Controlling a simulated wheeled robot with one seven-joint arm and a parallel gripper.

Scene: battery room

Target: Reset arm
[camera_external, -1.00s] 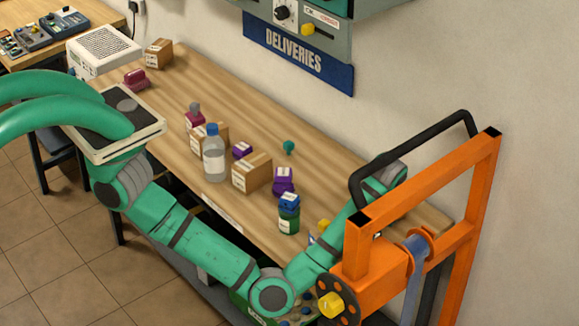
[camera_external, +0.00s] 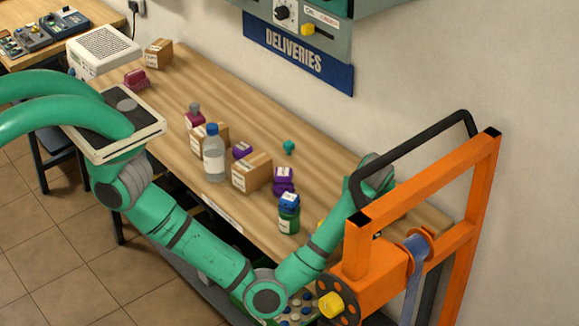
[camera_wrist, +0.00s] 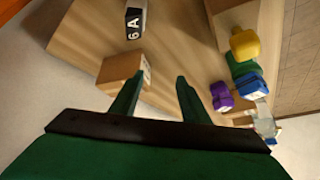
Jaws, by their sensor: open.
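My gripper (camera_wrist: 160,78) shows in the wrist view with its two green fingers apart and nothing between them. It is above the wooden workbench (camera_wrist: 85,35). In the external view my arm reaches from the left, bends low at the front, and rises over the bench's right end. My wrist is partly behind the orange frame there, and the fingers are hidden. In the wrist view a cardboard box (camera_wrist: 118,70) lies beyond the left finger. A purple item (camera_wrist: 221,96), a blue-capped green bottle (camera_wrist: 250,84) and a yellow item (camera_wrist: 243,44) are to the right.
The orange frame (camera_external: 480,200) with a black handle stands close to my forearm. A clear bottle (camera_external: 214,155), a cardboard box (camera_external: 252,172) and a green-and-blue bottle (camera_external: 289,215) stand on the bench (camera_external: 170,110). The wall and DELIVERIES sign (camera_external: 297,52) are behind.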

